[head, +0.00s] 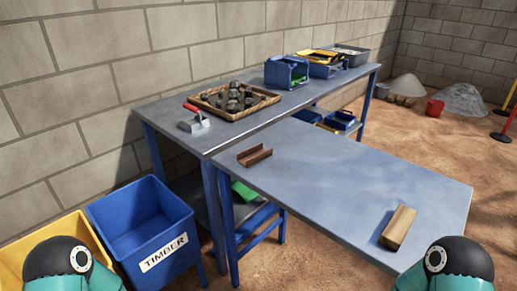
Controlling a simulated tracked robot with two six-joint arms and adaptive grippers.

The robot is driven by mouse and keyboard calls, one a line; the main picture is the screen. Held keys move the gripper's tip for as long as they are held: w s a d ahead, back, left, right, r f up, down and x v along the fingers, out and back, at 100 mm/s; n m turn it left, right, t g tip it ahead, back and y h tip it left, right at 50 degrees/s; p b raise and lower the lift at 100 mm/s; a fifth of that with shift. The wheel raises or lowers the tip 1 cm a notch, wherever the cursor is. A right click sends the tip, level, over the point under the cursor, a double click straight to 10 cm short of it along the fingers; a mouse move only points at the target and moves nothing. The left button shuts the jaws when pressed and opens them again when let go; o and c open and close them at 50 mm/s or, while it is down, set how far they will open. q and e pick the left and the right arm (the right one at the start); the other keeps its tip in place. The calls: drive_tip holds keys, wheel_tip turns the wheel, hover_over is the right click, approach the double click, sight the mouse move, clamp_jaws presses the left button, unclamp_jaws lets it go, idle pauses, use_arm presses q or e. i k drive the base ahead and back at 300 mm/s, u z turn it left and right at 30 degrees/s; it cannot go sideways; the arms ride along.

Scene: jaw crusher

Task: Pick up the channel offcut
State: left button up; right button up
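The channel offcut (255,157) is a short, rust-brown piece with a trough-like profile. It lies on the near blue-grey table (330,185), close to that table's left end, by the seam with the longer bench behind. Nothing touches or covers it. Only rounded black and teal parts of my two arms show at the bottom left and bottom right corners. Neither gripper is in view, and nothing shows whether they hold anything.
A timber block (398,227) lies at the table's right front. A blue TIMBER bin (150,225) and a yellow bin (40,250) stand on the floor at left. The back bench holds a red-handled trowel (195,121), a stone tray (270,97) and containers. The table's middle is clear.

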sight(251, 156)
drive_tip(key=z, duration=0.75)
drive_tip(key=i, duration=0.15)
drive_tip(key=u, duration=1.85)
drive_tip(key=k, duration=0.25)
drive_tip(key=z, duration=0.15)
drive_tip(key=i, duration=0.5)
drive_tip(key=z, duration=0.1)
